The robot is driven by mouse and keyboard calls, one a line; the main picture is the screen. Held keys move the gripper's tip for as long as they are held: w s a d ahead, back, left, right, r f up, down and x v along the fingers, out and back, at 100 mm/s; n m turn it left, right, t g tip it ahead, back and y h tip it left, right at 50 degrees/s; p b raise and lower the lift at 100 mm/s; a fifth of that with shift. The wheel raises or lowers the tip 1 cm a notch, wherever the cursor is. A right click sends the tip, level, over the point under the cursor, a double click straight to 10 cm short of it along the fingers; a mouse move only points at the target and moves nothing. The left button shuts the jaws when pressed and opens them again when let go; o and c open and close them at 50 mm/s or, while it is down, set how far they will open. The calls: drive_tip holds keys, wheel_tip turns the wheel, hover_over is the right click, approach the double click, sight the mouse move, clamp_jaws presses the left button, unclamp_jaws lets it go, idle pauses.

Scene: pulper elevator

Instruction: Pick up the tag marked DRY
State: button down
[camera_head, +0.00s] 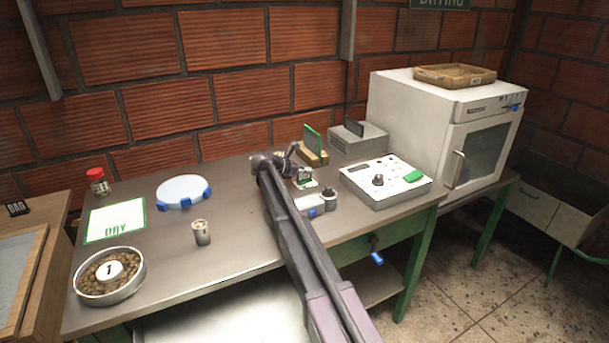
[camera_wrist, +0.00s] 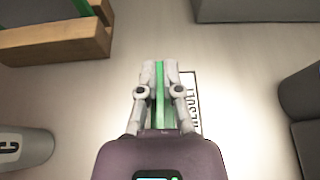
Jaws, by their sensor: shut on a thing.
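My gripper (camera_wrist: 158,85) is shut on a thin green-edged tag (camera_wrist: 159,95), seen edge-on between its two fingers in the wrist view. In the head view the tag (camera_head: 303,176) shows as a small white and green card by my gripper (camera_head: 296,169), low over the table. Its marking is too small to read. Another green-edged card (camera_head: 312,142) stands in a wooden holder (camera_head: 315,158) behind it; the holder (camera_wrist: 60,42) also shows at the upper left in the wrist view. A white mat marked DRY (camera_head: 118,229) lies at the left of the table.
A white control box (camera_head: 385,182) and a grey box (camera_head: 357,143) stand right of the gripper. A small grey device (camera_head: 312,205) lies in front. A white oven (camera_head: 420,120) is at the right. A small can (camera_head: 201,232) and bean tin (camera_head: 108,290) stand left.

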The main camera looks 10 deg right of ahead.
drive_tip(key=shift+r, duration=0.1)
wheel_tip(320, 180, up, 10)
drive_tip(key=p, duration=1)
idle(0.4)
